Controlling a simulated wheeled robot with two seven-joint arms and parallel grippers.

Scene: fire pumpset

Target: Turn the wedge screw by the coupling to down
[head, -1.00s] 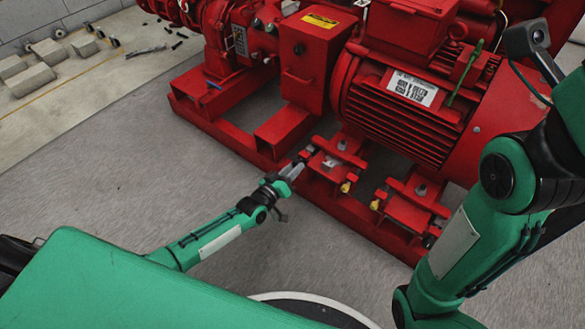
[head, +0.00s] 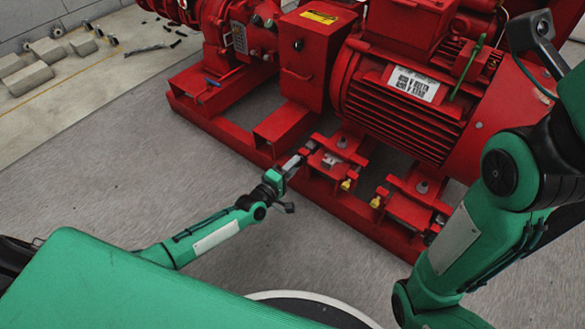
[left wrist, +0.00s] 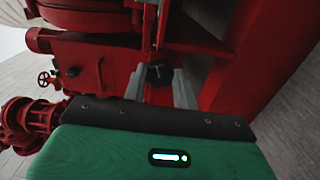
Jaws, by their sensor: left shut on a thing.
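The red motor (head: 405,100) stands on a red base frame, with the red coupling guard box (head: 305,75) to its left. The wedge screw by the coupling shows as a small dark head (left wrist: 158,72) between my fingers in the left wrist view. In the head view it is mostly hidden at the left end of the near motor foot (head: 335,155). My left gripper (head: 292,163) is shut on it, the fingers seen nearly edge-on. Which way the screw points is too small to tell.
A second motor foot (head: 408,205) sits to the right. Small yellow-tipped parts (head: 347,184) stick out between the feet. The grey floor (head: 130,170) in front is clear. Grey blocks lie at the far left.

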